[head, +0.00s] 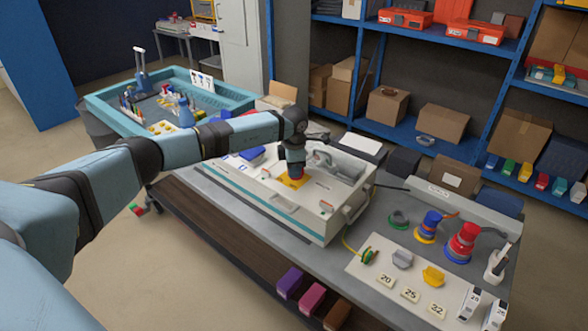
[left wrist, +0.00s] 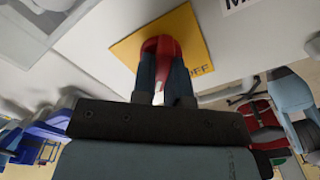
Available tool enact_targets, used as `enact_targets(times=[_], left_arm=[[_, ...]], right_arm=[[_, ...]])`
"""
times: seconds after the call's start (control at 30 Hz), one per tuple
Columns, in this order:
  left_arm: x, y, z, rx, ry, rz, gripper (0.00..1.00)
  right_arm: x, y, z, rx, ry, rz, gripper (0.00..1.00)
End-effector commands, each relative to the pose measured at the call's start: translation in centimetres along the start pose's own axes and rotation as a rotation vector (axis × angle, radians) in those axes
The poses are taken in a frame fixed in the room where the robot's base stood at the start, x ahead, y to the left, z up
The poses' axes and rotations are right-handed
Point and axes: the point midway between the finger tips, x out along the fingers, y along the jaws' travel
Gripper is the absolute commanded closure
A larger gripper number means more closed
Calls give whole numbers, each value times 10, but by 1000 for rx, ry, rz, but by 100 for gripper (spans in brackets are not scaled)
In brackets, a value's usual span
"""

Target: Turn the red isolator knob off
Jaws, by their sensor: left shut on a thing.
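The red isolator knob (left wrist: 163,48) sits on a yellow plate (left wrist: 190,32) in the left wrist view. The plate bears dark lettering ending in "FF", partly hidden by my fingers. My left gripper (left wrist: 165,85) is shut on the knob, one finger on each side. In the head view my left gripper (head: 294,170) points down at the yellow plate (head: 291,182) on top of the white socket box (head: 290,215), and hides most of the knob. My right gripper is in neither view.
Purple, pink and brown blocks (head: 312,299) line the bench's front edge. A teal tray (head: 100,98) stands behind left. Shelves with cartons (head: 443,122) rise behind.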

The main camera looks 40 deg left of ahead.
Motion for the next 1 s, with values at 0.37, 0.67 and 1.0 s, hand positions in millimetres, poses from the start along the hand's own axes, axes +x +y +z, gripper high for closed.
enact_targets(times=[0.37, 0.67, 1.0], left_arm=[[-1, -2, 0, -295, 0, 0, 100], [-1, -3, 1, -581, 0, 0, 100], [-2, -4, 2, -904, 0, 1, 100]], right_arm=[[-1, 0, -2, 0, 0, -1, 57], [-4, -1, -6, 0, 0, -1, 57], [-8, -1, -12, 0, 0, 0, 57]])
